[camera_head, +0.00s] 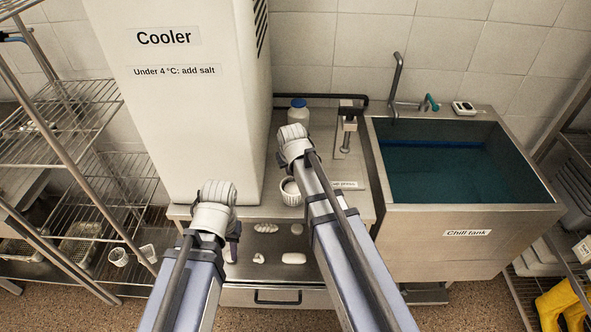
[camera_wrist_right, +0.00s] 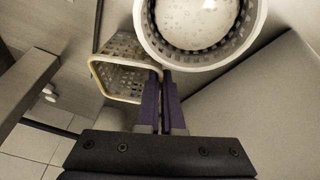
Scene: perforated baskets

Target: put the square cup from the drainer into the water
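The square cup (camera_wrist_right: 125,68) is a pale perforated basket in the right wrist view. My right gripper (camera_wrist_right: 163,76) has its purple fingers nearly together at the cup's right wall and looks shut on it. A round perforated cup (camera_wrist_right: 148,38) with white contents is close beside the fingertips. In the head view my right wrist hides the fingers and the square cup; a round white cup (camera_head: 290,198) stands just below it. My left gripper (camera_head: 234,248) hangs over the front of the counter, mostly hidden by its wrist. The water (camera_head: 450,172) fills the chill tank (camera_head: 462,215) at right.
The tall cooler (camera_head: 185,110) stands behind my left arm. A blue-capped bottle (camera_head: 298,115) and a press (camera_head: 346,130) are at the counter's back. White pieces (camera_head: 293,258) lie in front. Wire shelves (camera_head: 90,215) are at left; a faucet (camera_head: 393,85) rises behind the tank.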

